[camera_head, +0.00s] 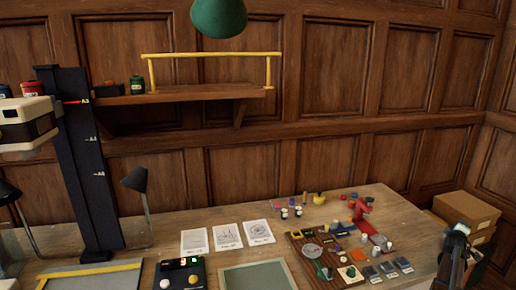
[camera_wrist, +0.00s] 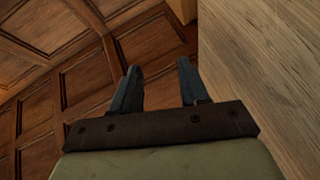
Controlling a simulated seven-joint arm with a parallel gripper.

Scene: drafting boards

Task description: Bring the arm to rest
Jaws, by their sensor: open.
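My gripper (camera_wrist: 160,78) shows in the wrist view with its two dark fingers apart and nothing between them. Behind the fingers are the dark panelled wall and a light wooden surface at the right. In the head view part of my dark arm stands at the right edge, over the right end of the wooden table (camera_head: 415,208). Which way the fingers point there is too small to tell. No object touches the fingers in the wrist view.
A board with small parts (camera_head: 305,262) and a red device (camera_head: 362,212) lie left of my arm. Cardboard boxes (camera_head: 466,208) stand behind it at the right. White cards (camera_head: 228,234) and a control box (camera_head: 180,273) lie farther left. A shelf (camera_head: 190,93) hangs above.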

